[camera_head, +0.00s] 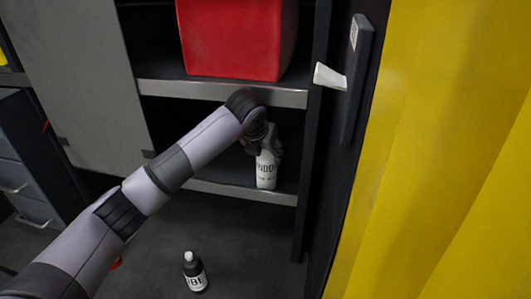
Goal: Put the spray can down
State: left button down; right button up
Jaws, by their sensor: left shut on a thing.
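The spray can is a white bottle with dark lettering (266,172), upright at the lower shelf of the rack. My left gripper (264,143) is at its top and shut on it; my own arm partly hides the fingers. The bottle's base is at or just above the lower shelf (230,190); I cannot tell whether it touches. My right gripper is not in view.
A red box (235,40) stands on the upper shelf (215,91) above my wrist. A dark post with a white handle (330,77) and a yellow panel (430,150) bound the right. Grey drawers (25,175) are at left.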

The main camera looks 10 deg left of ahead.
pick_arm(q)
jog(key=shift+s+f, duration=0.15)
jog(key=c, duration=0.7)
grip_release()
jog(key=shift+c, duration=0.2)
jog(key=shift+s+a+r+b, duration=0.1)
jog(key=shift+s+r+b, duration=0.15)
jog(key=shift+r+b, duration=0.1)
jog(key=s+a+b, duration=0.1)
jog(key=s+b, duration=0.1)
jog(key=s, duration=1)
jog(key=shift+a+r, duration=0.15)
jog(key=shift+a, duration=0.05)
